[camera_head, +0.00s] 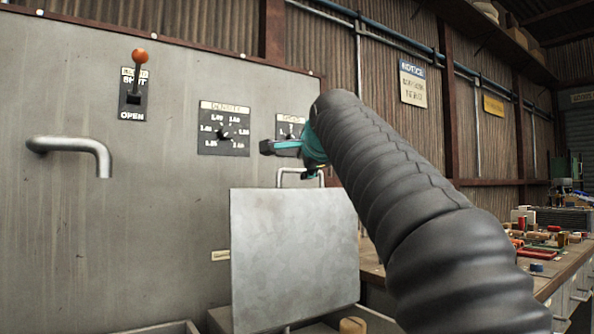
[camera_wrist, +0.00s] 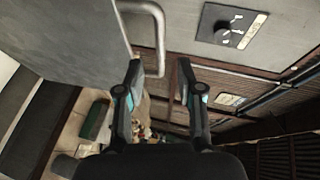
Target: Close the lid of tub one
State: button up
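A square grey metal lid (camera_head: 295,258) stands upright, raised, at the centre of the head view. I take it for the lid of tub one; no tub number is readable. In the wrist view the large grey plate at upper left (camera_wrist: 65,40) appears to be the same lid. The tub below it is mostly hidden or out of frame. My gripper (camera_head: 290,148) is above the lid's top edge, partly hidden by my arm. In the wrist view my gripper (camera_wrist: 161,75) has its two fingers apart, with nothing held between them.
The grey panel (camera_head: 170,215) carries an orange-knobbed lever (camera_head: 139,62) and a dial (camera_head: 224,133). A cluttered workbench (camera_head: 540,285) is at right.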

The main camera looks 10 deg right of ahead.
aim_at(301, 171)
jog(key=shift+p+x, duration=0.4)
jog(key=shift+x, duration=2.7)
